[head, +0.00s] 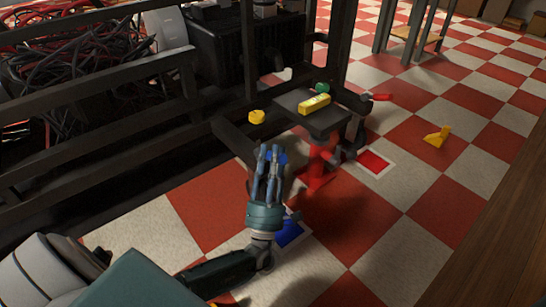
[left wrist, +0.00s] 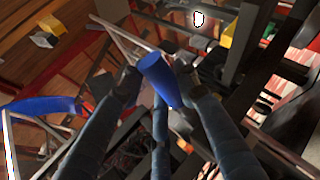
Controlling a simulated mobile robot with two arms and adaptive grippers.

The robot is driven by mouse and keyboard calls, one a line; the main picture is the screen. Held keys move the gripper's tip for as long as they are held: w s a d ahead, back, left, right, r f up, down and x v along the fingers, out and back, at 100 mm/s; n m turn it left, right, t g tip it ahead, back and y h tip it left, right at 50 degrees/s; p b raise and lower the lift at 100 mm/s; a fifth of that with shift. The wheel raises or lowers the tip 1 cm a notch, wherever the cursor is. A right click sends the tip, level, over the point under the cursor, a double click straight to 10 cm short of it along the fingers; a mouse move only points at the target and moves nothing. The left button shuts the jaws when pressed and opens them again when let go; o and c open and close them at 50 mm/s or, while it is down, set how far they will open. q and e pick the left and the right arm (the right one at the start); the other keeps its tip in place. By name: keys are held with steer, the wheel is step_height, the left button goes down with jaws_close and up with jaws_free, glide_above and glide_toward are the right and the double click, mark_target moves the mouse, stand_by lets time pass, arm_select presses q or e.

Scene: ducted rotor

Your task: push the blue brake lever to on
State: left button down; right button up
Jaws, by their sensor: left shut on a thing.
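My left gripper (head: 269,158) reaches up from the bottom of the head view, in front of a dark metal frame. Its fingers are closed around a blue handle, most likely the brake lever; only small bits of blue show between them. In the left wrist view the blue handle (left wrist: 158,76) sticks up between the fingers, its round end visible. The lever's base and any on/off marks are hidden or too small to tell. My right gripper is in neither view.
A dark platform (head: 323,122) with a yellow block (head: 314,104) stands right of the gripper, above a red stand (head: 318,166). A yellow knob (head: 257,117) is behind.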

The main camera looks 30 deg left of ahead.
arm_select(q)
steer(key=shift+d+f, duration=0.1)
steer(key=shift+f, duration=0.05)
steer(key=c, duration=1.3)
jaws_free()
steer(key=shift+o, duration=0.2)
step_height(320, 180, up, 10)
steer(key=shift+r, duration=0.1)
steer(key=shift+c, duration=0.5)
